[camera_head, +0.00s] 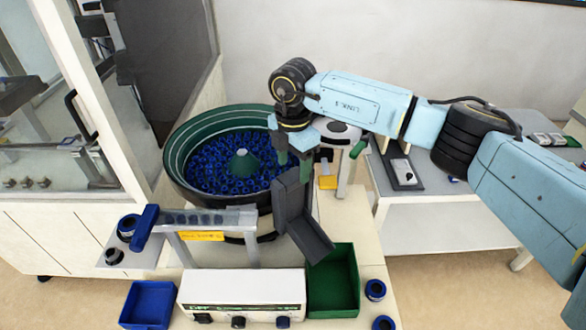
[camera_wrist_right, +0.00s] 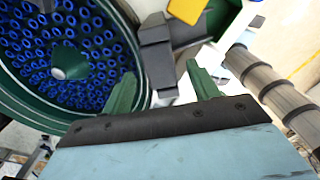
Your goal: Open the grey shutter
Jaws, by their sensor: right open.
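The grey shutter (camera_head: 288,196) is a dark upright plate at the right rim of the bowl feeder (camera_head: 180,150), at the top of a sloping dark grey chute (camera_head: 310,238). My right gripper (camera_head: 293,166) is open, with its green fingers pointing down just above the shutter's top. In the right wrist view, dark grey parts of the shutter and chute (camera_wrist_right: 157,62) show between and beyond the open fingers (camera_wrist_right: 160,72). I cannot tell whether the fingers touch the shutter. My left gripper is not in view.
The bowl holds many blue ring parts. A green bin (camera_head: 334,282) stands below the chute, beside a white control box (camera_head: 243,293). A blue bin (camera_head: 148,304) is at the front left. A glass-walled enclosure (camera_head: 70,120) is at the left and a side table (camera_head: 440,195) at the right.

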